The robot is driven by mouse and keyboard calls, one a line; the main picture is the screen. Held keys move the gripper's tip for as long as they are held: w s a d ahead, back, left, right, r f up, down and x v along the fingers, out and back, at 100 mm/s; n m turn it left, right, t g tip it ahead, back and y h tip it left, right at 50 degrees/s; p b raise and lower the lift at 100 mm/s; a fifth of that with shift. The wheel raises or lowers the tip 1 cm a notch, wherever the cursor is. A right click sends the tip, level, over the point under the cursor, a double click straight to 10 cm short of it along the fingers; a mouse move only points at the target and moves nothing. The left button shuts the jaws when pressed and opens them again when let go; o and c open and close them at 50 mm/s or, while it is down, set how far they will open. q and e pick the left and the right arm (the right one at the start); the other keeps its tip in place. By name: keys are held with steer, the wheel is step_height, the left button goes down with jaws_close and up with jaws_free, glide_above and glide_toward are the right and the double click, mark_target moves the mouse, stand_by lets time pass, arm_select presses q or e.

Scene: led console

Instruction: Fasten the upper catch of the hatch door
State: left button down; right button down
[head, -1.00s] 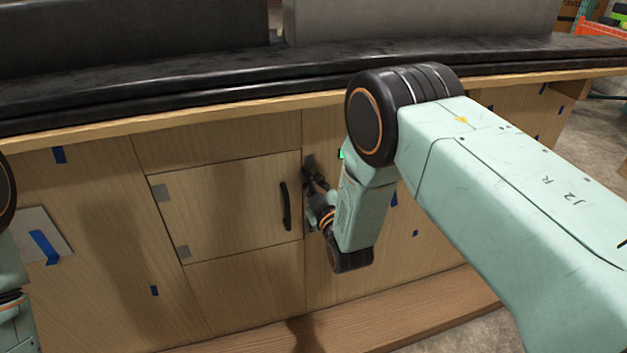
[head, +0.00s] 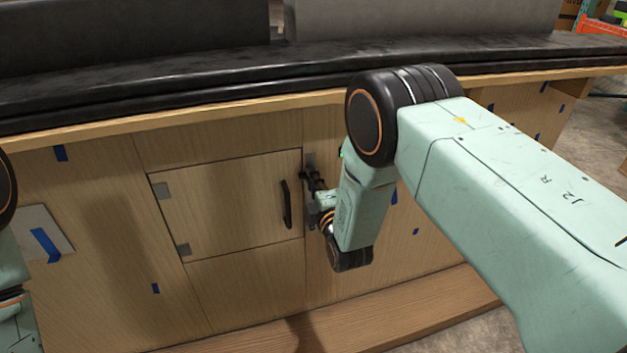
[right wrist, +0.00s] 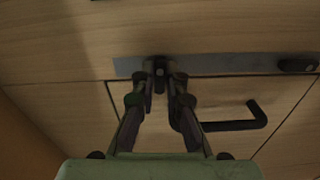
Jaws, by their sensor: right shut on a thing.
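The hatch door (head: 235,215) is a square wooden panel in the console front. It looks flush with the panels around it and has a black bar handle (head: 286,205), also in the right wrist view (right wrist: 240,124). A metal strip (right wrist: 225,65) runs along the door's handle-side edge. The upper catch (right wrist: 160,72) is a small dark piece on this strip, between my right fingertips. My right gripper (head: 308,177) is shut on it, just right of the handle's top; its fingers hide part of the catch. A second dark catch (right wrist: 297,65) sits further along the strip. My left gripper is out of view.
A black countertop ledge (head: 200,105) overhangs the console front above the door. A wooden plinth (head: 400,310) runs along the bottom. Two grey hinges (head: 160,190) are on the door's left edge. Blue tape marks the panels.

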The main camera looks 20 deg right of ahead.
steer(key=shift+f+n, duration=0.1)
steer(key=shift+n, duration=0.4)
steer(key=c, duration=1.4)
jaws_free()
steer(key=s, duration=1.2)
steer(key=shift+d, duration=0.1)
